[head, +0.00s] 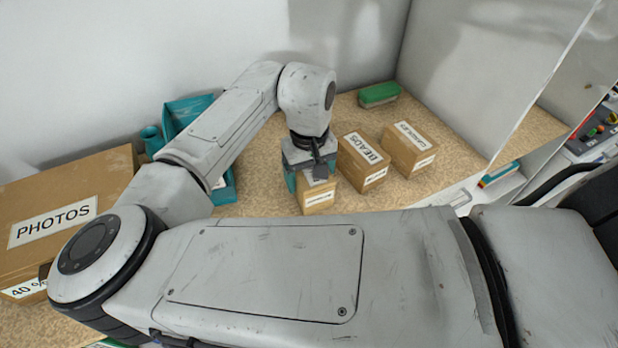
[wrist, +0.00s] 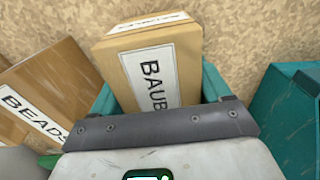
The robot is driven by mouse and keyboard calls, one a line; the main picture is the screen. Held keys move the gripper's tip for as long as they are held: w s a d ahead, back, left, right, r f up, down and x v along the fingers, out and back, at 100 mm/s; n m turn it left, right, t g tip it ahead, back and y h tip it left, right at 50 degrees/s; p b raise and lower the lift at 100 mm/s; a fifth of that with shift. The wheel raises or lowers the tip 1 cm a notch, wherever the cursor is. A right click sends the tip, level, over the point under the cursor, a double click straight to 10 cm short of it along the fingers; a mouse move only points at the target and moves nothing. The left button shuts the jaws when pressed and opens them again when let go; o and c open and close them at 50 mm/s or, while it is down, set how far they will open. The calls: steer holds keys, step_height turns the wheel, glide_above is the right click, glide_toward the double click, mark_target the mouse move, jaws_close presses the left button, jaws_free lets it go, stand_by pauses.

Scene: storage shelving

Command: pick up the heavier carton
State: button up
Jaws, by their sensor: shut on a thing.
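A tan carton (wrist: 188,45) whose label begins "BAUB" sits between the teal fingers of my gripper (wrist: 159,92) in the wrist view. The fingers are shut on its sides. In the head view my gripper (head: 309,172) points down over this carton (head: 317,200), and the wrist hides part of it. I cannot tell whether the carton touches the surface or hangs just above it. A carton marked "BEADS" (head: 353,164) stands just right of it, and shows at left in the wrist view (wrist: 62,72). A third carton (head: 401,153) stands further right; its label is hard to read.
A large "PHOTOS" box (head: 100,180) stands at left. A teal bin (head: 190,108) is behind my arm, partly hidden. A green item (head: 379,94) lies at the back. A clear panel (head: 535,85) rises at right. The speckled surface (head: 350,112) behind the cartons is free.

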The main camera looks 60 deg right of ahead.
steer(key=c, duration=0.7)
steer(key=shift+r, duration=0.2)
steer(key=shift+r, duration=0.25)
step_height(320, 180, up, 2)
steer(key=shift+r+b, duration=0.15)
steer(key=shift+b, duration=0.35)
steer(key=s+r, duration=0.4)
steer(key=r, duration=0.1)
steer(key=shift+s+a+r, duration=0.15)
steer(key=shift+s+r, duration=0.05)
steer(key=shift+s, duration=0.05)
steer(key=s+r, duration=0.1)
steer(key=s, duration=0.2)
steer(key=s+r, duration=0.2)
steer(key=s, duration=0.1)
steer(key=s+a+r, duration=0.1)
steer(key=s, duration=0.2)
steer(key=shift+s+r, duration=0.2)
steer(key=shift+r, duration=0.05)
